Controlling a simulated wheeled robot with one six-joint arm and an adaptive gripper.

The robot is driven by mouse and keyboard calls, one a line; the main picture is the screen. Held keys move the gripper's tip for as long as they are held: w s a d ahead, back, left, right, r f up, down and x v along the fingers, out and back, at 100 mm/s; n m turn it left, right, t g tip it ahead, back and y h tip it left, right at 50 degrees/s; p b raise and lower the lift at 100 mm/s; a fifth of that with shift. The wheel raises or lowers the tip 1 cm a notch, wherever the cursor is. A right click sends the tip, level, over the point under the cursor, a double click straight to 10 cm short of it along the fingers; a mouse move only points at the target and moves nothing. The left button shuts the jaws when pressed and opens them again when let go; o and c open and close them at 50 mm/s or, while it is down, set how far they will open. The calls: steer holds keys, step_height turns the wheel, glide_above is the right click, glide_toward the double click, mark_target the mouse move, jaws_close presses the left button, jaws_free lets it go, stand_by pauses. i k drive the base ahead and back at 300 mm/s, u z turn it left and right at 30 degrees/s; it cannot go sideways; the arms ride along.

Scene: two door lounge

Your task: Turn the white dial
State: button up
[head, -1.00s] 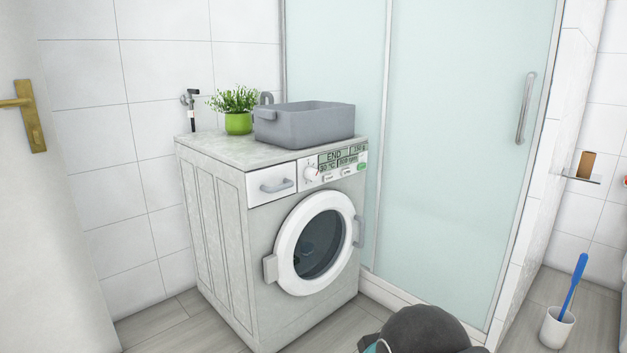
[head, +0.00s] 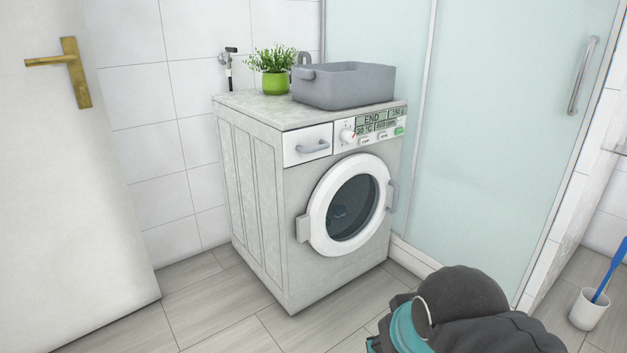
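The white dial (head: 347,136) is a small round knob on the front panel of the washing machine (head: 262,195), between the detergent drawer (head: 307,146) and the display (head: 378,121). The display reads END. The machine's round door (head: 350,205) looks shut. My arm, dark grey with a teal band, shows at the bottom right, in front of and below the machine, well apart from the dial. My gripper's fingers are not in view.
A grey basket (head: 344,87) and a green potted plant (head: 275,72) stand on the machine. A white door with a brass handle (head: 66,72) is at left. A glass shower panel (head: 500,130) is at right. A toilet brush holder (head: 589,309) stands far right. Floor before the machine is clear.

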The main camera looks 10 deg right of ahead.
mark_target(347, 136)
steer(key=z, duration=0.2)
steer(key=i, duration=1.1)
steer(key=u, duration=0.55)
